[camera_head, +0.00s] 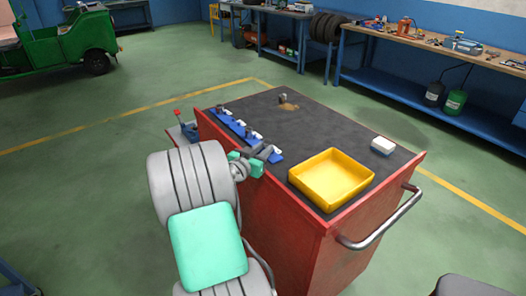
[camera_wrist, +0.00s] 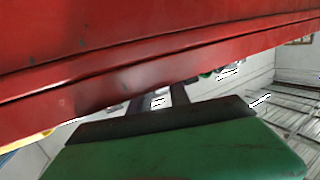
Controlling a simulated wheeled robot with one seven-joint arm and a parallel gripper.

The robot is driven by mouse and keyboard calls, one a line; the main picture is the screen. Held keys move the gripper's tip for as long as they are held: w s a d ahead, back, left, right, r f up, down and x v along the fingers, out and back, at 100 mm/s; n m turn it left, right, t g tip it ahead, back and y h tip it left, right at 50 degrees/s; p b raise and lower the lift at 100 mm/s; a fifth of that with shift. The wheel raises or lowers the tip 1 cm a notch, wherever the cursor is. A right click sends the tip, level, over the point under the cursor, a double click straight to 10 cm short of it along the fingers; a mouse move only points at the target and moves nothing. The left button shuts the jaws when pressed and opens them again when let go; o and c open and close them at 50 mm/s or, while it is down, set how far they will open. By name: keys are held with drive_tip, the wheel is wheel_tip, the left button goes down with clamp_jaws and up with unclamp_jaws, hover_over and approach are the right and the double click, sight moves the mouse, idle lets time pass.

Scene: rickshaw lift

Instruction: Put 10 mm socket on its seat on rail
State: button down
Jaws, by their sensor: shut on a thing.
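My gripper (camera_head: 264,153) is at the near end of the blue rail (camera_head: 233,122), by the left edge of the cart top. Its two dark fingers (camera_wrist: 160,98) show in the wrist view, partly hidden behind the cart's red edge. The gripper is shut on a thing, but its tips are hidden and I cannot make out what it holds. Small dark sockets (camera_head: 220,109) stand on the rail, with pale marks between them. Their sizes cannot be read, so I cannot tell which is the 10 mm socket.
The red cart (camera_head: 300,245) has a dark top (camera_head: 320,128). A small dark object (camera_head: 283,98) sits near a brown stain at the back. The middle of the top is clear.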

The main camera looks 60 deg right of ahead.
drive_tip(key=shift+a+f, duration=0.1)
drive_tip(key=shift+f, duration=0.45)
drive_tip(key=shift+s+f+b, duration=0.1)
drive_tip(key=shift+f+b, duration=0.2)
drive_tip(key=shift+b, duration=0.25)
drive_tip(key=shift+s+a+f+b, duration=0.1)
drive_tip(key=shift+a+f+b, duration=0.05)
drive_tip(key=shift+f+b, duration=0.65)
drive_tip(key=shift+r, duration=0.2)
drive_tip(key=c, duration=1.3)
unclamp_jaws()
drive_tip(key=shift+o, duration=0.7)
drive_tip(key=shift+r+p, duration=0.45)
drive_tip(key=shift+r, duration=0.4)
drive_tip(key=shift+d+r+p, duration=0.25)
drive_tip(key=shift+r+p, duration=0.1)
drive_tip(key=shift+r, duration=0.35)
wheel_tip(320, 180, up, 3)
drive_tip(key=shift+p, duration=0.55)
drive_tip(key=shift+r+p, duration=0.6)
drive_tip(key=shift+r, duration=0.8)
